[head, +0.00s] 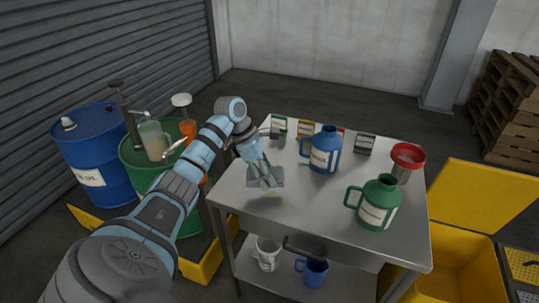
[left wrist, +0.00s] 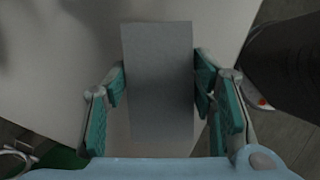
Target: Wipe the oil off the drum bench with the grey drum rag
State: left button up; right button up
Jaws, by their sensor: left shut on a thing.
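In the left wrist view the rag (left wrist: 158,50) lies between the two teal-padded fingers of the gripper (left wrist: 158,82). I cannot tell whether the rag touches the bench top. A faint brownish patch (head: 270,195) shows just in front of the rag, perhaps oil. My right gripper is not in view.
A blue jug (head: 324,152), a green jug (head: 378,205) and a red-rimmed funnel (head: 407,158) stand on the bench's right half. Small cans (head: 279,126) line its back. Blue (head: 95,155) and green drums (head: 140,168) stand left. A yellow bin (head: 465,265) is at right.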

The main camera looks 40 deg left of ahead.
pick_arm(q)
jog(key=shift+r+p, duration=1.1)
jog(key=shift+r, duration=0.5)
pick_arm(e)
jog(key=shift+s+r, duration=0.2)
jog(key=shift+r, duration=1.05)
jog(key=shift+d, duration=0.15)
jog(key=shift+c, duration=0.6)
